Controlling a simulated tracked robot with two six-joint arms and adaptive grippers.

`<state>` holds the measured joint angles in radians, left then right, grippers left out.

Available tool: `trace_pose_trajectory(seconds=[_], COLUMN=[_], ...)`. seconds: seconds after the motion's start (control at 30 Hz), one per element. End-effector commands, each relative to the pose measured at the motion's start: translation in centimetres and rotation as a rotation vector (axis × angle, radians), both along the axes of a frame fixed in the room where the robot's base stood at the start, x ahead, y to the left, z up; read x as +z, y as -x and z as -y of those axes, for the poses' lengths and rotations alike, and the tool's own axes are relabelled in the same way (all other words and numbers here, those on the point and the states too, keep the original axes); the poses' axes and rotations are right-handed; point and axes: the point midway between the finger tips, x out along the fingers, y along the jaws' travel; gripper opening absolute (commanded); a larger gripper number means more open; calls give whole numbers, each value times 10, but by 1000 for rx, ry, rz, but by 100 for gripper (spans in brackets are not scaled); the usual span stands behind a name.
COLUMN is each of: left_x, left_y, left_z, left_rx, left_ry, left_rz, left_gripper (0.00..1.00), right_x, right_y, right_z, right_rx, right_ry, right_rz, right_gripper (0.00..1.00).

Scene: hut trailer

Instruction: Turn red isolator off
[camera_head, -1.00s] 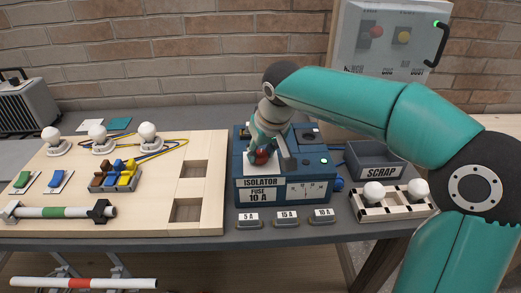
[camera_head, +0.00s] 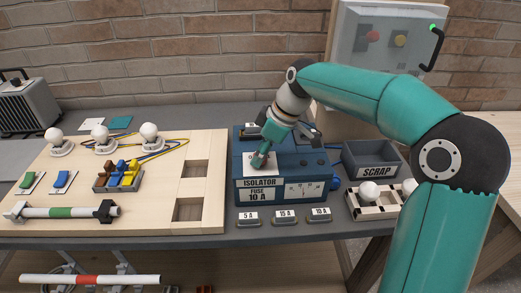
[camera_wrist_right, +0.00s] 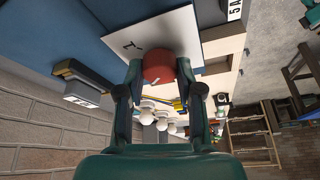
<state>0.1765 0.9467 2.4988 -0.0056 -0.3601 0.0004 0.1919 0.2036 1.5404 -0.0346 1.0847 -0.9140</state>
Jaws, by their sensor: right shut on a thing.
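The blue isolator box (camera_head: 265,211) stands on the grey bench, with "ISOLATOR" and "FUSE 10 A" labels on its front. Its red knob (camera_wrist_right: 158,68) sits on a white plate (camera_wrist_right: 165,40) in the right wrist view. My right gripper (camera_head: 262,161) comes down onto the box top at a slant. In the wrist view its two fingers (camera_wrist_right: 160,70) are closed against either side of the knob. The knob is hidden by the gripper in the head view. My left gripper is in neither view.
The wooden board (camera_head: 130,200) with white bulbs lies to the left. Several fuses (camera_head: 285,217) lie in front of the box. A grey scrap bin (camera_head: 375,173) and a bulb rack (camera_head: 375,207) stand right. A grey panel (camera_head: 385,50) rises behind.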

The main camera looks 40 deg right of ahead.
Motion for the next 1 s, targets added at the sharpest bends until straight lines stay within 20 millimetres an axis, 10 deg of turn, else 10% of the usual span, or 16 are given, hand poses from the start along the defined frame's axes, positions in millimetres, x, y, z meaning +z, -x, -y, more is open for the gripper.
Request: trace_pose_trajectory(seconds=[0.7,0.73,1.0], left_x=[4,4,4], left_y=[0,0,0], left_z=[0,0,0], left_rx=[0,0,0], left_ry=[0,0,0], left_rz=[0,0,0], left_gripper=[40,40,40], right_x=[2,2,1], right_y=[-1,-1,-1], right_z=[2,2,1], right_rx=[93,93,93], right_ry=[6,6,3], right_rz=[8,8,4], right_gripper=[1,38,61])
